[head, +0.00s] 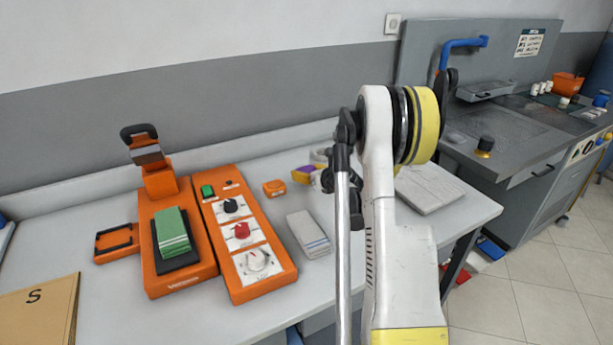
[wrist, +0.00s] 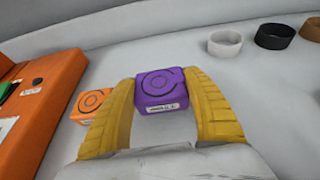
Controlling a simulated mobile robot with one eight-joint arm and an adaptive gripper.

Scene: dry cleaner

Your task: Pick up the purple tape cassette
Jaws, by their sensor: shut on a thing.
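The purple tape cassette (wrist: 166,88) is a small box with a round ring mark on top and a white label on its front. In the wrist view it sits between the two yellow fingers of my gripper (wrist: 167,105), which are shut on it. In the head view a bit of the purple cassette (head: 303,174) shows beside a yellow finger, left of my arm. The rest of it and most of my gripper are hidden there. I cannot tell whether the cassette is clear of the table.
An orange cassette (wrist: 90,104) lies left of my gripper. The orange machine (head: 244,234) stands further left, and a folded cloth (head: 309,234) lies on the white table (head: 340,263). White (wrist: 225,43) and dark rings (wrist: 275,36) lie behind to the right.

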